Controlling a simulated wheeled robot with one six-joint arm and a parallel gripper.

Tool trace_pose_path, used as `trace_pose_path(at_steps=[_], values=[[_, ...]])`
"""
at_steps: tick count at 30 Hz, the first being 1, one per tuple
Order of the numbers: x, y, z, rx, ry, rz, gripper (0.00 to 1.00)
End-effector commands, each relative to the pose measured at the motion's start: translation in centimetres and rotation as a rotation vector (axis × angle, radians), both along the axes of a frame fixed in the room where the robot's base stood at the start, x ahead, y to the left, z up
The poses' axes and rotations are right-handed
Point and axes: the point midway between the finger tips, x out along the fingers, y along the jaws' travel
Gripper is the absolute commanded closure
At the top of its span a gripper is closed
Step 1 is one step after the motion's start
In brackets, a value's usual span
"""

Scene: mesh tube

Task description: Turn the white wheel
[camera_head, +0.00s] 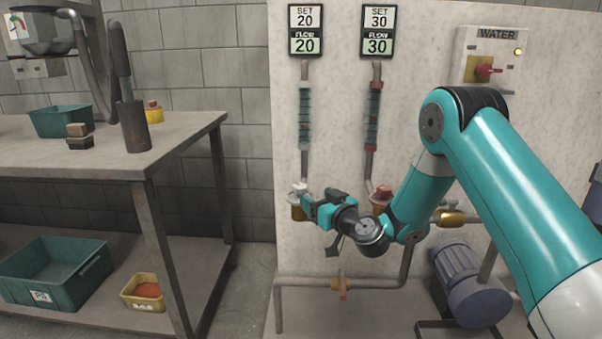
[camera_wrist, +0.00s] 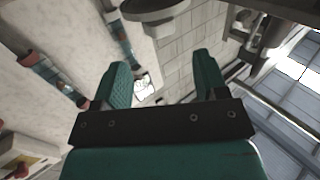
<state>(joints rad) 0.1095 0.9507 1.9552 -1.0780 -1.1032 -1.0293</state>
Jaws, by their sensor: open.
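The white wheel (camera_head: 297,188) sits on a brass valve at the foot of the left pipe, on the pale panel. My gripper (camera_head: 308,203) is close beside it and partly covers the valve. In the wrist view my gripper (camera_wrist: 162,82) is open, with nothing between its two teal fingers. The display above the left pipe (camera_head: 305,32) reads SET 20, FLOW 20.
A red wheel (camera_head: 382,192) is on the right pipe, under a display (camera_head: 377,32) reading SET 30, FLOW 30. A WATER switch box (camera_head: 490,52) with a lit lamp is at upper right. A pump (camera_head: 468,285) stands below. A workbench (camera_head: 100,150) is at left.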

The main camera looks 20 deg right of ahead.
Motion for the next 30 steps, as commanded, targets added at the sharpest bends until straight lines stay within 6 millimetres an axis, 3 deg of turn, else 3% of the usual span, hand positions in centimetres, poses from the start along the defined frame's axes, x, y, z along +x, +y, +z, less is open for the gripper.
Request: trace_pose_path(at_steps=[12, 18, 26, 30], values=[[6.9, 2.3, 0.0, -0.002, -0.002, 0.005, 0.33], [8.2, 2.6, 0.0, -0.001, 0.001, 0.002, 0.33], [8.3, 2.6, -0.1, 0.001, 0.001, 0.001, 0.33], [8.3, 2.6, -0.1, 0.001, 0.001, 0.001, 0.63]])
